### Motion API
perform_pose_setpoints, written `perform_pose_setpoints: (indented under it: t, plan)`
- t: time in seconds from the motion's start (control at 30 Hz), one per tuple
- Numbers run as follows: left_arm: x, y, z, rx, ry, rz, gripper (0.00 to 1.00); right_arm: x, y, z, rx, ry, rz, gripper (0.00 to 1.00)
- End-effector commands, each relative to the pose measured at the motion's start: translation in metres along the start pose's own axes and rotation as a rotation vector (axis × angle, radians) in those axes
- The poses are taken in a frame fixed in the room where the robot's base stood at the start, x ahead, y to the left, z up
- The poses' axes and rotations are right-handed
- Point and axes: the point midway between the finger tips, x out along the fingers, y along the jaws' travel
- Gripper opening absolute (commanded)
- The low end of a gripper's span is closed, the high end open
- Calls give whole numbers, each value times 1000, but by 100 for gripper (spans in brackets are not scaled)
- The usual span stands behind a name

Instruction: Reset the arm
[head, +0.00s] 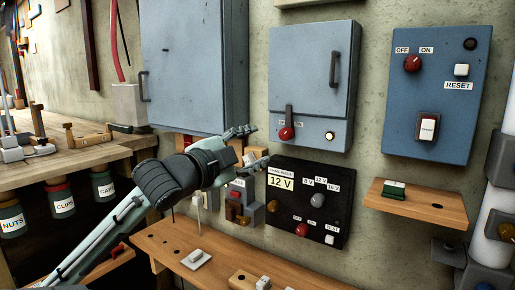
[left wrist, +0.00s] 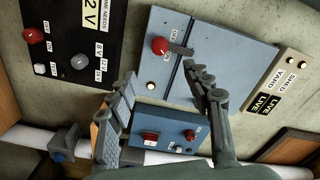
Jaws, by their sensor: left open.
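My left gripper (head: 254,146) is open and empty, reaching in from the left in front of the wall, at the lower left of the middle blue cabinet (head: 311,75). Its two spread fingers also show in the left wrist view (left wrist: 160,80). The blue panel (head: 415,125) at the right of the head view has a red OFF/ON knob (head: 412,64), a white button (head: 461,69) above the RESET label and a red-framed white rocker switch (head: 427,127). The gripper is well to the left of this panel. My right gripper is not in view.
A black meter panel (head: 325,225) reading 12 V is just below the gripper. A large blue cabinet (head: 193,60) is behind the arm. Wooden shelves stick out below (head: 150,240) and at the right (head: 420,205). A workbench (head: 65,160) with tools stands at the left.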

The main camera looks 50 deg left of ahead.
Motion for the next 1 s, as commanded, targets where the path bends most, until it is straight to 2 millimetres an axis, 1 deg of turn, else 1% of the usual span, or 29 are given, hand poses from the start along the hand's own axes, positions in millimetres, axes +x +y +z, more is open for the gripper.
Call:
perform_pose_setpoints:
  t: [0.27,0.33,0.37,0.47,0.57,0.6,0.67,0.7,0.73,0.77,0.8,0.87,0.9,0.97,1.0]
  plan:
    - [0,0,0,0,0,0,50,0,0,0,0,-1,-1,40]
    - [2,4,4,-8,-8,6,50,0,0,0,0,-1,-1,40]
    - [3,7,8,-16,-17,13,50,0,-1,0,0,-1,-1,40]
    - [10,32,33,-71,-75,56,50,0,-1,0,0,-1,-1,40]
    - [18,81,73,-159,-177,131,50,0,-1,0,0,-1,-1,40]
    - [20,106,90,-200,-225,167,50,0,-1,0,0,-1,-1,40]
    - [19,147,115,-257,-297,223,50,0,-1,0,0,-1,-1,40]
    - [16,174,129,-293,-345,259,50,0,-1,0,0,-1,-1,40]
    - [14,196,139,-317,-380,287,50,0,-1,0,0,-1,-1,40]
    - [10,217,148,-343,-414,314,50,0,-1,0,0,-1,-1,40]
    - [4,245,158,-373,-459,350,50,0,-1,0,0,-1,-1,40]
    - [-7,289,171,-415,-526,405,50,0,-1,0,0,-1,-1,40]
    - [-16,318,177,-440,-569,440,50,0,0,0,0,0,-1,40]
    - [-32,361,184,-475,-633,495,50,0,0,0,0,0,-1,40]
    - [-44,389,187,-496,-674,531,50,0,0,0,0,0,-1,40]
